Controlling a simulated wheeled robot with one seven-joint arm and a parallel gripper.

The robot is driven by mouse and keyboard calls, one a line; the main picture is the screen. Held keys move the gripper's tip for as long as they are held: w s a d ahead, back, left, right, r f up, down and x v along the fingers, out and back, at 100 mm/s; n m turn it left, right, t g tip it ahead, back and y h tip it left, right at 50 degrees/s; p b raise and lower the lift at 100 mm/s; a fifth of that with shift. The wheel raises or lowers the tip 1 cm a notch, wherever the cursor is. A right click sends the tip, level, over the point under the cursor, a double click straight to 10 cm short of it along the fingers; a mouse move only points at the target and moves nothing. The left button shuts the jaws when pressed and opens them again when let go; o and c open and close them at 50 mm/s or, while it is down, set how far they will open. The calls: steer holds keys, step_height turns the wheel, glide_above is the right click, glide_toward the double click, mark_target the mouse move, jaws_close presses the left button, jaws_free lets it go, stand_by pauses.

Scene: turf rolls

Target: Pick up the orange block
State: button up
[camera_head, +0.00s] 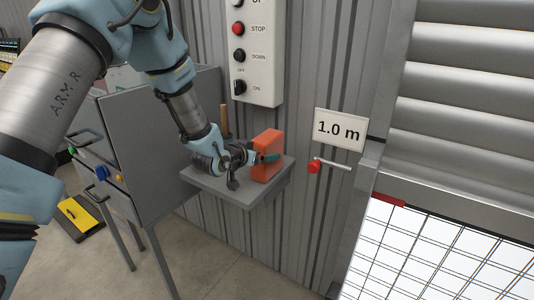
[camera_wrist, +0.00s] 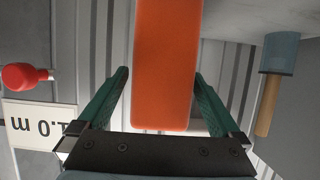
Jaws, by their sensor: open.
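The orange block (camera_head: 267,155) stands upright on a small grey shelf (camera_head: 248,193) fixed to the corrugated wall. My gripper (camera_head: 268,158) is at the block, reaching in from the left in the head view. In the wrist view the block (camera_wrist: 165,65) lies between the two green fingers of my gripper (camera_wrist: 163,95). The fingers are apart, with a visible gap on each side of the block. In the head view one green fingertip shows in front of the block; the other finger is hidden.
A wooden-handled tool (camera_head: 224,121) stands behind my wrist, and its handle shows in the wrist view (camera_wrist: 267,105). A red-knobbed lever (camera_head: 314,167) and a "1.0 m" sign (camera_head: 339,130) are right of the shelf. A switch box (camera_head: 256,55) hangs above. A grey cabinet (camera_head: 150,150) stands left.

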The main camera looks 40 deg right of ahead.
steer(key=shift+p+x, duration=0.5)
steer(key=shift+x, duration=1.25)
steer(key=c, duration=1.4)
steer(key=shift+r, duration=0.1)
